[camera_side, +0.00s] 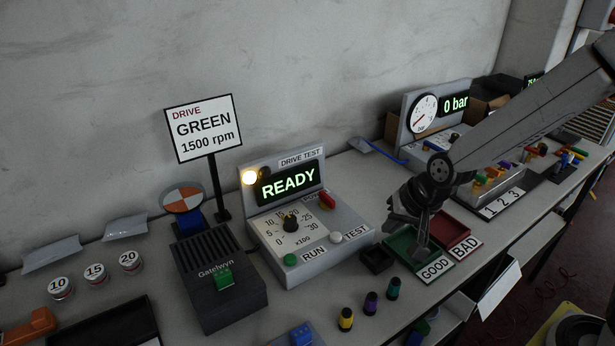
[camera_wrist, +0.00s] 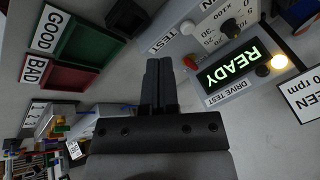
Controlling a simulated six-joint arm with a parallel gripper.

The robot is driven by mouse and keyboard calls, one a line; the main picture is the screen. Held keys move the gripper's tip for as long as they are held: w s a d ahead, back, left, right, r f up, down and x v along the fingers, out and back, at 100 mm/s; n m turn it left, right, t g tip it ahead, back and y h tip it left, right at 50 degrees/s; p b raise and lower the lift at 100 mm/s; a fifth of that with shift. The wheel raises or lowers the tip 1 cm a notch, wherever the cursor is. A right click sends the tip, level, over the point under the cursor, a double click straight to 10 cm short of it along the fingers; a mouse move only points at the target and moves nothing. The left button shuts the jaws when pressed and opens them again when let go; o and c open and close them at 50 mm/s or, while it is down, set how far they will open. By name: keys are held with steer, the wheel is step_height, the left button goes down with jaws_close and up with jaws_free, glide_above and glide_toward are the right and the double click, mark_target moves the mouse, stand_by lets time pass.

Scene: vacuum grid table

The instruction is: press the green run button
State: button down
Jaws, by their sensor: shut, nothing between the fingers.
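The green run button (camera_side: 291,259) is on the front left of the grey drive test panel (camera_side: 350,236), beside the RUN label. The panel's screen reads READY (camera_side: 289,184), and a yellow lamp (camera_side: 249,177) is lit. A black dial (camera_side: 291,221) and a white TEST button (camera_side: 336,237) are on the same panel. My gripper (camera_side: 422,250) is shut and empty, above the GOOD tray, to the right of the panel and apart from the button. In the wrist view my gripper (camera_wrist: 158,65) points toward the panel's right side; the green button is not visible there.
Green GOOD (camera_side: 400,240) and red BAD (camera_side: 455,224) trays lie right of the panel. A black box (camera_side: 376,259) sits between. A Gatelwyn motor unit (camera_side: 218,287) stands left. A sign (camera_side: 204,129) reads DRIVE GREEN 1500 rpm. Several coloured plugs (camera_side: 370,303) stand in front.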

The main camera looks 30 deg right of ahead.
steer(key=w+a+m+t, duration=0.2)
steer(key=w+a+m, duration=0.5)
steer(key=a+m, duration=0.15)
steer(key=m+t, duration=0.2)
steer(key=m, duration=0.8)
glide_above(294, 259)
steer(key=shift+a+r+n+y, duration=0.1)
steer(key=shift+r+n+y, duration=0.15)
steer(key=shift+r+y, duration=0.15)
steer(key=shift+f, duration=0.25)
steer(key=shift+f, duration=4.2)
steer(key=shift+f, duration=0.2)
steer(key=shift+f, duration=0.25)
